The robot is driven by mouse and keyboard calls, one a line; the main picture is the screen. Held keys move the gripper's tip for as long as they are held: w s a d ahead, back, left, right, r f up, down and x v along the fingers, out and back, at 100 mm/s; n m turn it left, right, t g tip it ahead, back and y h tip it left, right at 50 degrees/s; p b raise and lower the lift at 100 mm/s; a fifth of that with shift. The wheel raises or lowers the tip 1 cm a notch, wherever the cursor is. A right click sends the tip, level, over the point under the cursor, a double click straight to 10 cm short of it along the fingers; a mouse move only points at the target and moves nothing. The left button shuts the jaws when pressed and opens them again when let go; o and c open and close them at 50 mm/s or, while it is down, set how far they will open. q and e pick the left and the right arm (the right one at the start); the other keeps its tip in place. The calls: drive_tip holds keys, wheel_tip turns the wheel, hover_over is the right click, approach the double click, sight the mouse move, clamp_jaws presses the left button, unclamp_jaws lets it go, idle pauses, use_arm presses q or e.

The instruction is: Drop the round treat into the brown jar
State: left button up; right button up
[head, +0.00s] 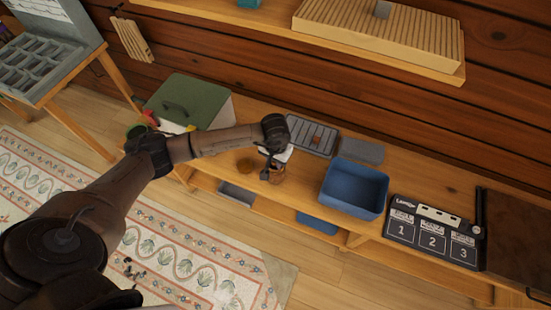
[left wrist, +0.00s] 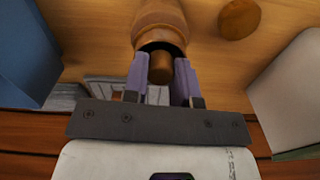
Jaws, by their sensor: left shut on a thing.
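My left gripper (head: 267,168) is above the wooden shelf, at the brown jar (head: 279,173). In the left wrist view its purple fingers (left wrist: 161,62) are shut on the round treat (left wrist: 160,70), a small brown cylinder. The treat is at the dark open mouth of the jar (left wrist: 160,18) and overlaps it in this view. How far it is above or inside the rim I cannot tell. A round brown disc, like a lid (left wrist: 239,18), lies on the shelf beside the jar; it also shows in the head view (head: 245,166). My right gripper is not in view.
A blue bin (head: 354,188) stands right of the jar, with a grey tray (head: 312,136) behind. A green-lidded box (head: 188,102) stands to the left. A numbered black board (head: 432,235) lies farther right. The wooden wall is behind.

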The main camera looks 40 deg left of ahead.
use_arm(q)
drive_tip(key=o, duration=1)
drive_tip(key=shift+c, duration=0.2)
drive_tip(key=shift+r+p, duration=0.75)
drive_tip(key=shift+r, duration=0.3)
drive_tip(key=shift+r+p, duration=1.45)
drive_tip(key=shift+r, duration=1)
